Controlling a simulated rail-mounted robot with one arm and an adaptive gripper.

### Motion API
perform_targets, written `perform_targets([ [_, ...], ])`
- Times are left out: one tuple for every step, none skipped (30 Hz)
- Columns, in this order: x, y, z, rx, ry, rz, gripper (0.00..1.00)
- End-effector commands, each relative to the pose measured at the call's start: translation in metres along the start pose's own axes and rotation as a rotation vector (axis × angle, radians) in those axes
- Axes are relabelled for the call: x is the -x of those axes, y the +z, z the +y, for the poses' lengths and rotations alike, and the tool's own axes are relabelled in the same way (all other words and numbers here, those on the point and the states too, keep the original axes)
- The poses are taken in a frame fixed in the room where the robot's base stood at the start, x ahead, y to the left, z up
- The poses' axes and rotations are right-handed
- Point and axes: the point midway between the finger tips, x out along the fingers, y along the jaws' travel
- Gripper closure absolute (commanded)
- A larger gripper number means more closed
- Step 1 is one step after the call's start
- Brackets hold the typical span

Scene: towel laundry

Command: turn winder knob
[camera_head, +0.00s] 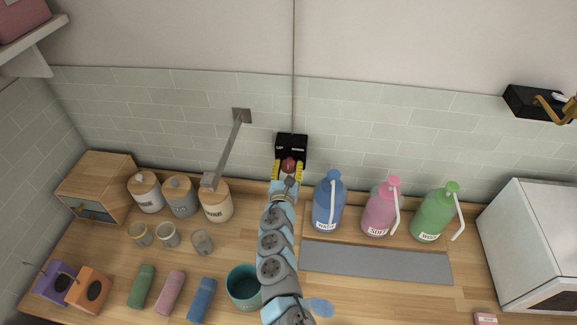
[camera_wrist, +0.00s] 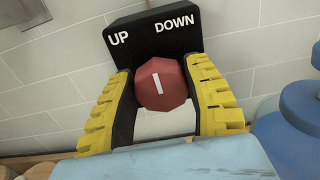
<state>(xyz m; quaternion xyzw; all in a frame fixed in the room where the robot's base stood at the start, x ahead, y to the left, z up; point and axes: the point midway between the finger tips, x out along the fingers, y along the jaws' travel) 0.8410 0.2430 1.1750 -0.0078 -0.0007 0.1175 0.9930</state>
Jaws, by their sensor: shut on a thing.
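The winder is a black wall box (camera_head: 291,141) with a cord running up the wall from it. In the wrist view the box (camera_wrist: 155,38) has "UP" at its left and "DOWN" at its right. Its red faceted knob (camera_wrist: 162,85) has a white mark that stands nearly upright, leaning slightly left at the top. The knob also shows in the head view (camera_head: 289,165). My gripper (camera_wrist: 165,95) has yellow ribbed fingers, one on each side of the knob, and is shut on it. My gripper also shows in the head view (camera_head: 288,170) below the box.
Blue (camera_head: 328,203), pink (camera_head: 380,208) and green (camera_head: 434,213) bottles stand right of my arm. Lidded canisters (camera_head: 180,197) stand left, below a metal wall bracket (camera_head: 230,145). A teal pot (camera_head: 243,287) is close beside my arm. A grey mat (camera_head: 376,263) lies clear.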

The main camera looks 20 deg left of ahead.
Motion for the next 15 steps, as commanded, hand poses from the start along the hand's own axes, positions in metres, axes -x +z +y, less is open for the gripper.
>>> perform_targets([
  [0.0000, -0.0003, -0.0004, 0.000, -0.001, 0.000, 0.85],
  [0.0000, -0.0002, -0.0003, 0.000, 0.000, 0.000, 0.46],
  [0.0000, -0.0002, -0.0003, 0.000, 0.000, 0.000, 0.34],
  [0.0000, -0.0002, -0.0003, 0.000, 0.000, 0.000, 0.26],
  [0.0000, -0.0002, -0.0003, 0.000, 0.000, 0.000, 0.21],
  [0.0000, -0.0002, -0.0002, 0.000, 0.000, 0.000, 0.21],
  [0.0000, -0.0001, -0.0002, 0.000, 0.000, 0.000, 0.21],
  [0.0000, -0.0001, -0.0002, 0.000, 0.000, 0.000, 0.21],
  [0.0000, -0.0001, -0.0002, 0.000, 0.000, 0.000, 0.21],
  [0.0000, -0.0001, -0.0002, 0.000, 0.000, 0.000, 0.21],
  [0.0000, -0.0001, -0.0002, 0.000, 0.000, 0.000, 0.21],
  [0.0000, 0.0000, -0.0001, 0.000, 0.000, 0.000, 0.21],
  [0.0000, 0.0000, 0.0000, 0.000, 0.000, 0.000, 0.21],
  [0.0002, 0.0000, -0.0001, 0.000, 0.000, 0.000, 0.21],
  [0.0005, 0.0000, -0.0001, 0.000, 0.000, 0.000, 0.21],
])
